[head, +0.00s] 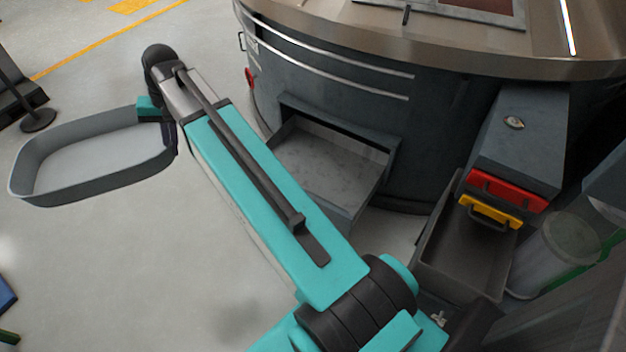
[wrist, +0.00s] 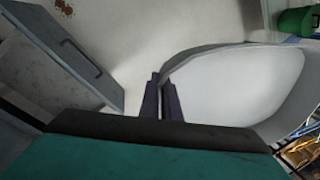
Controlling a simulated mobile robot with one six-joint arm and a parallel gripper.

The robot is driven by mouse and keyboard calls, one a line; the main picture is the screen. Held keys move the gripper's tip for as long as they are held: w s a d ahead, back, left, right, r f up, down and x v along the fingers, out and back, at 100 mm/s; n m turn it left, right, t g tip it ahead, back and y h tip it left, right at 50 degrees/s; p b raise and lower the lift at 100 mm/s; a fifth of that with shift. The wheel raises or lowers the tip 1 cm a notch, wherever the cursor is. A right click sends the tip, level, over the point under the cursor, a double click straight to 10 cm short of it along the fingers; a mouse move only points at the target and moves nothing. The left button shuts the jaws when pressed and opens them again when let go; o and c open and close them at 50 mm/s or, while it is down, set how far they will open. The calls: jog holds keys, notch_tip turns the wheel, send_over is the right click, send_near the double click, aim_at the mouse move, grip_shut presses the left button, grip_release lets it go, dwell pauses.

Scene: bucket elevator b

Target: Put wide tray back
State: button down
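The wide tray (head: 105,188) is a shallow grey pan with rounded ends. It hangs in the air over the open floor at the left of the head view. My gripper (head: 171,138) is at the tray's right end. In the wrist view my gripper (wrist: 160,97) has its two dark fingers closed on the rim of the wide tray (wrist: 215,52), which extends to the right and looks empty. The fingertips are partly hidden in the head view.
The round dark machine (head: 440,130) has an open slot with an empty grey drawer (head: 325,168) projecting, left of its centre. At right are a box with red (head: 505,190) and yellow (head: 490,211) handles, a deep grey bin (head: 460,265) and a clear cylinder (head: 555,255).

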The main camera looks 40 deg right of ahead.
jog(key=d+f+m+t+b, duration=0.1)
jog(key=d+f+m+b, duration=0.1)
jog(key=d+f+b, duration=1.15)
jog(key=d+f+m+b, duration=0.35)
jog(key=d+f, duration=0.75)
jog(key=d, duration=0.8)
jog(key=s+d+f+b, duration=0.5)
jog(key=d+f+b, duration=0.1)
jog(key=d+f, duration=0.3)
jog(key=s+d+f+b, duration=0.5)
jog(key=d+f+b, duration=0.2)
jog(key=d+f, duration=0.3)
jog(key=s+d+f+h+b, duration=0.1)
jog(key=s+d+f+b, duration=0.5)
jog(key=d+f, duration=0.3)
jog(key=shift+d+f+m+b, duration=0.35)
jog(key=shift+d+m+b, duration=0.1)
jog(key=shift+d, duration=0.15)
